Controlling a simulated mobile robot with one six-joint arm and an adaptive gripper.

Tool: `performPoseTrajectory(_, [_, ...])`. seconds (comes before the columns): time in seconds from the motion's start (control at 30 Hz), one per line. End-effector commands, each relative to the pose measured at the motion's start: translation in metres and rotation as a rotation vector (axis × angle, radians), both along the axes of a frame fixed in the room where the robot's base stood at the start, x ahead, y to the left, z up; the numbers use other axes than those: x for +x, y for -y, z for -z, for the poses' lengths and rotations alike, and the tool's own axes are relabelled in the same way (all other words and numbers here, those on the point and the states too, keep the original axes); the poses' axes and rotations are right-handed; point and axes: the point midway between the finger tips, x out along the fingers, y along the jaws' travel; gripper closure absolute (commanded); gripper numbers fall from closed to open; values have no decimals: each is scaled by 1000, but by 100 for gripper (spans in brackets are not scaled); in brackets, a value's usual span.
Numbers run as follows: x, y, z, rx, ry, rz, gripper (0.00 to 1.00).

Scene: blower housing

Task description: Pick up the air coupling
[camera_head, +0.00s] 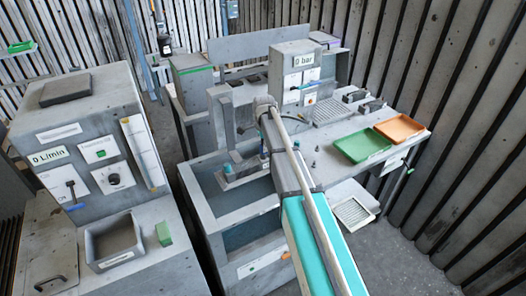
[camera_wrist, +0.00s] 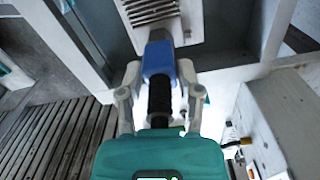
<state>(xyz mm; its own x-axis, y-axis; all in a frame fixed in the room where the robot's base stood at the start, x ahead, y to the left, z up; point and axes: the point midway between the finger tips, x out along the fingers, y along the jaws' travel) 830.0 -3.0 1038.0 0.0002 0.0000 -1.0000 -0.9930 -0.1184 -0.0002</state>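In the wrist view, a blue sleeve (camera_wrist: 158,59) with a black ribbed body and a grey metal end lies between my fingers; it looks like the air coupling. My gripper (camera_wrist: 159,72) has one finger on each side of it, with the tips close beside the blue sleeve. I cannot tell whether both tips touch it. The black body runs back toward my teal gripper housing. In the head view, a small dark and blue part (camera_head: 264,153) shows below the end of my arm, above the grey basin; my fingers are not clear there.
A grey slotted plate (camera_wrist: 155,10) lies just beyond the metal end. The grey basin (camera_head: 258,203) is under my arm. A green tray (camera_head: 362,146) and an orange tray (camera_head: 400,128) stand on the right bench. The "0 bar" cabinet (camera_head: 296,72) rises behind my arm.

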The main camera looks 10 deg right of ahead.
Motion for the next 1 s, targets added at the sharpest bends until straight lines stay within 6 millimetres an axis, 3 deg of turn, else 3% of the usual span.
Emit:
performPoseTrajectory(0.03, [0, 0, 0, 0, 0, 0, 73])
performPoseTrajectory(0.2, [0, 0, 0, 0, -1, 0, 100])
performPoseTrajectory(0.67, [0, 1, -2, 0, 0, 1, 100])
performPoseTrajectory(1.0, [0, 1, -20, 0, 0, 1, 100])
